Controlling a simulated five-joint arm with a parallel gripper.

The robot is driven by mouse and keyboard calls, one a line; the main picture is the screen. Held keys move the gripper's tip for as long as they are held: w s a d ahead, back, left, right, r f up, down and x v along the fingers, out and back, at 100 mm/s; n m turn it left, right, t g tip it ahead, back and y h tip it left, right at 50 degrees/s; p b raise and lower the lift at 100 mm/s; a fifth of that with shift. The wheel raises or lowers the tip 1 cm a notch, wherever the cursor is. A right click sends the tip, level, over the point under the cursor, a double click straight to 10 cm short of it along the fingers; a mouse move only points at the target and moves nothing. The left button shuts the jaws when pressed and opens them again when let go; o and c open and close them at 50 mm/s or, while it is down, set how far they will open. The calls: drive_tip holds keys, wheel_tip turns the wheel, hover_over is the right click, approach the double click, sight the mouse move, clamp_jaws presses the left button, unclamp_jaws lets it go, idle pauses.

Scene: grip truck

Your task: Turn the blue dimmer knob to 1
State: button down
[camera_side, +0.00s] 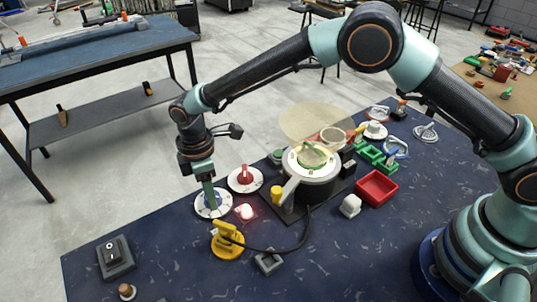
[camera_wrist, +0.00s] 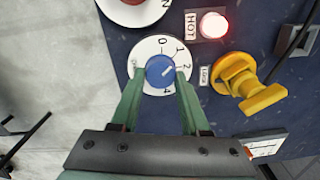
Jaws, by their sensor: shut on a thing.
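The blue dimmer knob (camera_wrist: 160,72) sits in the middle of a white round dial (camera_wrist: 153,46) marked 0, 1, 2 and 4; a 3 cannot be seen. A light line on the knob points up and right, roughly between 1 and 2. My gripper (camera_wrist: 160,76) has one green finger on each side of the knob and is shut on it. In the side view, my gripper (camera_side: 210,200) points down onto the dial (camera_side: 202,212), and the fingers largely hide the knob.
A lit red lamp (camera_wrist: 213,25) labelled HOT and a yellow handle (camera_wrist: 248,84) stand right of the dial. A red knob on a white dial (camera_side: 245,178) is close behind.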

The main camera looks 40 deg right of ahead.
drive_tip(key=shift+d, duration=0.2)
drive_tip(key=shift+c, duration=1.9)
unclamp_jaws()
drive_tip(key=shift+a, duration=0.1)
drive_tip(key=shift+r, duration=0.25)
wheel_tip(320, 180, up, 12)
drive_tip(key=shift+w+f, duration=0.2)
drive_tip(key=shift+a, duration=0.1)
